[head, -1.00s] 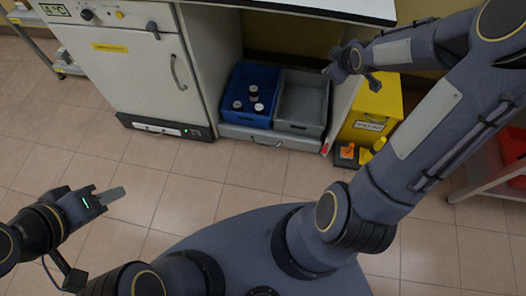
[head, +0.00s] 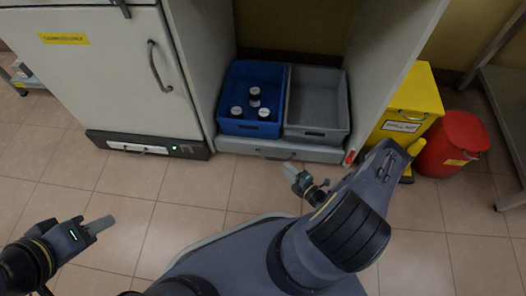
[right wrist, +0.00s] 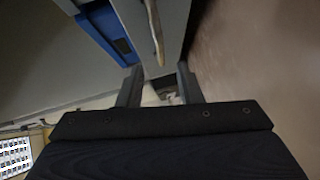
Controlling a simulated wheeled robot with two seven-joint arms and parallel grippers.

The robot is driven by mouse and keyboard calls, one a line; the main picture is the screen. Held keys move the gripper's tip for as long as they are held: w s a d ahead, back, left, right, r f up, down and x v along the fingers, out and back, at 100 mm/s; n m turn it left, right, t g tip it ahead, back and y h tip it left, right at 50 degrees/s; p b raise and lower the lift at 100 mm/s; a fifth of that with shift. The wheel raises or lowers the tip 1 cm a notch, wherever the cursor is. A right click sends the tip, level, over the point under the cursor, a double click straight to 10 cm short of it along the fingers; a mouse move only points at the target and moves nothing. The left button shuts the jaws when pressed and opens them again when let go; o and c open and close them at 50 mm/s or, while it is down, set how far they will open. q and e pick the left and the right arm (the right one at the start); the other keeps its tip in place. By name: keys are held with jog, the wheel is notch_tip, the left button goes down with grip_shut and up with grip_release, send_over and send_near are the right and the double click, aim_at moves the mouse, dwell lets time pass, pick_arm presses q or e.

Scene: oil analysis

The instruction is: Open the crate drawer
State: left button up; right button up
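The crate drawer (head: 320,153) is a low grey drawer with a handle (head: 275,155) on its front. It appears shut beneath a blue crate (head: 241,128) and a grey crate (head: 316,134). My right gripper (head: 290,169) is just in front of the drawer, near the handle and apart from it. In the right wrist view its two fingers (right wrist: 159,84) are spread with nothing between them. A pale handle bar (right wrist: 155,32) lies beyond them, and the blue crate (right wrist: 106,30) shows at upper left. My left gripper (head: 98,225) hangs over the floor at lower left; its finger gap is hidden.
Several dark bottles with white caps (head: 254,92) stand in the blue crate; the grey crate looks empty. A white cabinet (head: 100,85) is at left. A yellow bin (head: 415,105) and a red bin (head: 455,143) stand at right. The floor before the drawer is clear.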

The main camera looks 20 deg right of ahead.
aim_at(275, 159)
jog(key=b+x, duration=0.2)
jog(key=x, duration=0.5)
jog(key=shift+s+a+f, duration=0.1)
jog(key=shift+a, duration=0.05)
jog(key=shift+w+a+b, duration=0.15)
jog(key=shift+w+b, duration=0.2)
jog(key=shift+w, duration=0.3)
grip_shut()
